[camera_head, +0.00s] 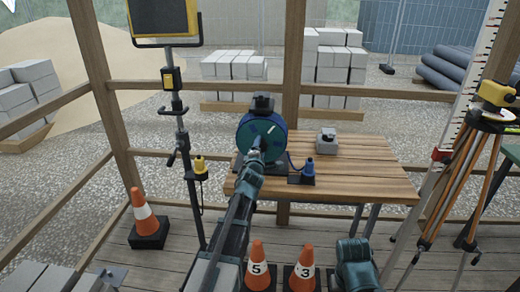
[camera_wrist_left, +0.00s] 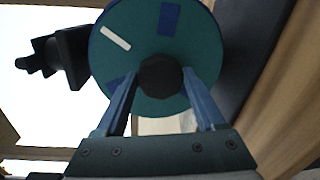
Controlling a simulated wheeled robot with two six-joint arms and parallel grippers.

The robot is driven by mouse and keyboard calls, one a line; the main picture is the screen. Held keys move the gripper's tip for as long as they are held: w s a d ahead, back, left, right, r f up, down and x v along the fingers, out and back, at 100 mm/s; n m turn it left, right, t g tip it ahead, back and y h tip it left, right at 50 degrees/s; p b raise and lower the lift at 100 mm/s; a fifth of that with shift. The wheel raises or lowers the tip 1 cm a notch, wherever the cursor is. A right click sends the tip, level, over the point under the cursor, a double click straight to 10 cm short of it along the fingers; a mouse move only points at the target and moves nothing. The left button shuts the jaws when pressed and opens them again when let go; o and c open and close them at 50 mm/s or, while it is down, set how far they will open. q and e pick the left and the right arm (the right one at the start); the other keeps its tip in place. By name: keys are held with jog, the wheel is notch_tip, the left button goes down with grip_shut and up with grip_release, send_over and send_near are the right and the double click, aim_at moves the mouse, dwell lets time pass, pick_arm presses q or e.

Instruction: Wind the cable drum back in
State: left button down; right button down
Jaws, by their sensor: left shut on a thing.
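The cable drum (camera_head: 272,128) stands at the back left of the wooden table (camera_head: 375,180), with a blue rim and a teal face. In the left wrist view the drum's face (camera_wrist_left: 195,45) bears a white stripe and blue patches. My left gripper (camera_head: 256,152) is in front of the drum; in the left wrist view its fingers (camera_wrist_left: 162,88) are shut on a dark faceted knob (camera_wrist_left: 160,75). The knob lies below the middle of the face in that view. A blue plug-like piece (camera_head: 308,171) sits on the table right of the drum, with blue cable beside it. My right gripper is not in view.
A small grey box (camera_head: 327,141) sits on the table behind the blue piece. A lamp stand (camera_head: 184,125) rises left of the table. Orange cones (camera_head: 258,268) stand on the floor in front, another (camera_head: 143,212) at left. A tripod (camera_head: 465,170) stands at right. The right tabletop is clear.

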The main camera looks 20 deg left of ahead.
pick_arm(q)
jog(key=n, duration=0.3)
jog(key=n+h, duration=0.1)
jog(key=n, duration=0.2)
jog(key=shift+s+a+f, duration=0.1)
jog(key=shift+s, duration=0.05)
jog(key=shift+b, duration=0.3)
dwell(0.4)
grip_release()
jog(key=v, duration=1.3)
jog(key=shift+s+f+p, duration=0.25)
jog(key=shift+s+p, duration=0.05)
jog(key=shift+p, duration=0.15)
